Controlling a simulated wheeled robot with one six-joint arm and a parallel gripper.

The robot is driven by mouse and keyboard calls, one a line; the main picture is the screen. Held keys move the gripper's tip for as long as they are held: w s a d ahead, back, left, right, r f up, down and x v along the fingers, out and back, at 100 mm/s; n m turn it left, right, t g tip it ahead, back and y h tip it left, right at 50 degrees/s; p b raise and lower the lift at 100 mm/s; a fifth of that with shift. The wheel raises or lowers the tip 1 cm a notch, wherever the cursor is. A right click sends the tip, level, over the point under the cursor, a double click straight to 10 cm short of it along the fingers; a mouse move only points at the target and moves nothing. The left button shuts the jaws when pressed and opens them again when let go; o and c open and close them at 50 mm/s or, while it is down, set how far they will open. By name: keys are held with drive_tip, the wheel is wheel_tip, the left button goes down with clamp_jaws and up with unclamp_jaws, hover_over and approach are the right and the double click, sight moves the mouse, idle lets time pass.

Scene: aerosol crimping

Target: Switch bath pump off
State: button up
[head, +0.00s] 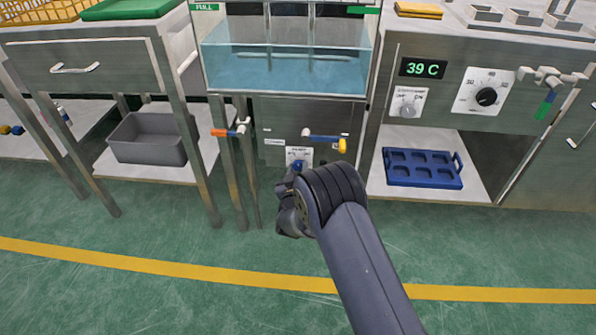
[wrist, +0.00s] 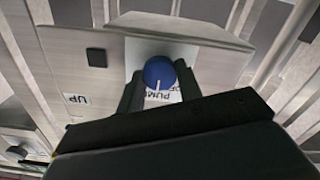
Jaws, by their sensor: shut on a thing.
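The bath pump switch is a round blue knob (wrist: 158,71) on a white plate lettered PUMP, which is partly hidden by my gripper. A white line on the knob points toward the bottom of the wrist view. In the head view the white plate (head: 300,152) is on the steel cabinet front below the water bath (head: 285,70). My gripper (wrist: 158,84) has a dark finger on each side of the knob and is shut on it. In the head view my wrist hides most of the knob.
A valve with an orange handle (head: 219,132) and one with a yellow-tipped handle (head: 342,146) stick out close above my gripper. At right are a 39 C display (head: 423,68), a grey switch (head: 408,110) and a black dial (head: 487,96). Green floor in front is clear.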

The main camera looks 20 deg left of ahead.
drive_tip(key=n, duration=0.6)
idle(0.7)
drive_tip(key=o, duration=1)
drive_tip(key=shift+c, duration=0.2)
drive_tip(key=shift+s, duration=0.1)
drive_tip(key=p+v, duration=0.3)
drive_tip(key=v, duration=0.7)
drive_tip(key=shift+s, duration=0.35)
